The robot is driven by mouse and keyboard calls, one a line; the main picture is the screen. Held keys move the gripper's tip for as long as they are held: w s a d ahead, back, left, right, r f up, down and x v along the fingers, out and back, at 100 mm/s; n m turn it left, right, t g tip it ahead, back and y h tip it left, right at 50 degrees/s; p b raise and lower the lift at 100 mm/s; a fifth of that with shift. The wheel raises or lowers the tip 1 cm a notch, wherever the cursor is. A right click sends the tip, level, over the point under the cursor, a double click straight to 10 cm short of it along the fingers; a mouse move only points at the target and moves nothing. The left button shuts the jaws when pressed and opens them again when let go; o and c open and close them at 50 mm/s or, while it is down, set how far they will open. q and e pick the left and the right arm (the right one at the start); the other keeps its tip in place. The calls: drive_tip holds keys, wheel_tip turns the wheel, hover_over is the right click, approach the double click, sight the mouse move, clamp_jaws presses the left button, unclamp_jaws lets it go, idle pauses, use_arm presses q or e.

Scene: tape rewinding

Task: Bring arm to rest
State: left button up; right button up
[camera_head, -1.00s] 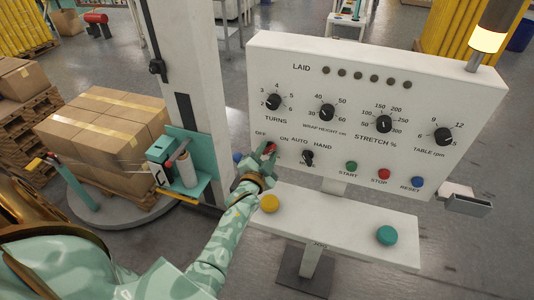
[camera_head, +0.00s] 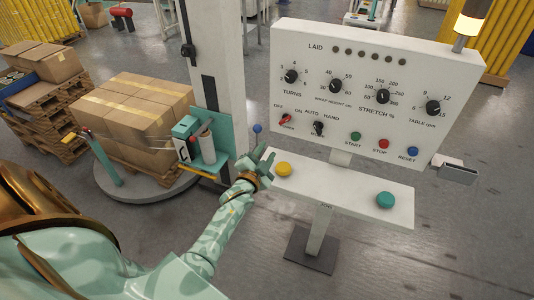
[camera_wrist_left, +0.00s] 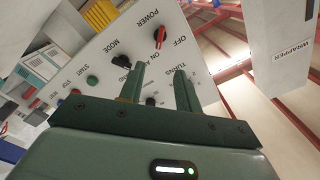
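My left gripper (camera_head: 264,158) is open and empty in the head view, below the lower left corner of the white control panel (camera_head: 430,75) and near the yellow button (camera_head: 283,168). Its two fingers stand apart in the left wrist view (camera_wrist_left: 162,82), with nothing between them. The red power knob (camera_head: 285,120) is clear of the gripper and slants up to the right, towards ON. It also shows in the left wrist view (camera_wrist_left: 158,40), beyond the fingertips. The black mode knob (camera_head: 318,128) is to its right. My right gripper is not in view.
A lower shelf with the yellow button and a green button (camera_head: 385,200) juts out under the panel. Left of it stand the wrapper mast (camera_head: 215,50), a teal film carriage (camera_head: 210,155) and boxes (camera_head: 130,110) on a round turntable. Open floor lies at the right.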

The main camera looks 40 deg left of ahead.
use_arm(q)
drive_tip(key=shift+f, duration=0.1)
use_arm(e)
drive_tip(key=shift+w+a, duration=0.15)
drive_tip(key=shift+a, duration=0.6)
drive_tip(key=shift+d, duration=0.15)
